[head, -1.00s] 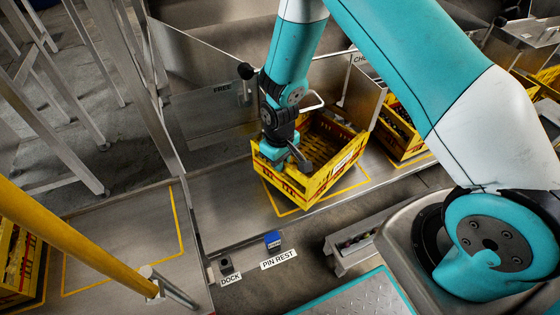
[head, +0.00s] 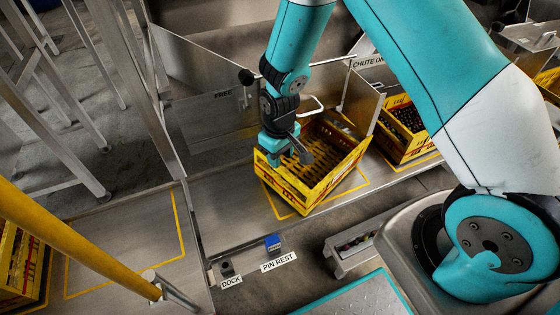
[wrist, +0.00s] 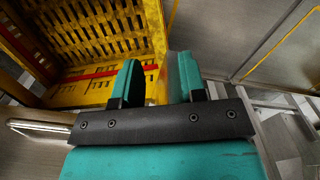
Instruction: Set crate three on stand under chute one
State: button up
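An empty yellow crate (head: 336,183) with slatted walls sits on the metal stand (head: 228,205), over a yellow floor outline. Its side label is too small to read. My gripper (head: 285,152) is at the crate's left end. In the wrist view, the two teal fingers (wrist: 158,82) show a gap between them, with the yellow crate's rim (wrist: 170,22) running toward that gap. One finger is over the crate's inside, the other on its outer side. The fingers look open; contact with the rim is hard to tell. The chute one sign (head: 369,61) is behind, to the right.
A second yellow crate (head: 418,148) with dark contents stands to the right. A metal divider plate (head: 361,100) rises between the crates. A blue pin rest (head: 273,242) and a dock (head: 227,267) are in front. An outlined area (head: 125,245) at left is clear.

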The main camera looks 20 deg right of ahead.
jog(key=s+a+r+y+p, duration=0.15)
jog(key=s+r, duration=0.25)
jog(key=r, duration=0.8)
jog(key=s+a+r+y, duration=0.1)
jog(key=s+a+r, duration=0.3)
jog(key=r, duration=0.8)
jog(key=s+r+n+y, duration=0.1)
jog(key=s+r, duration=0.3)
jog(key=s, duration=0.3)
jog(key=s+r+n, duration=0.1)
jog(key=s+r, duration=0.3)
jog(key=s, duration=0.3)
jog(key=shift+n+y, duration=0.3)
jog(key=shift+y, duration=0.05)
jog(key=shift+d, duration=0.1)
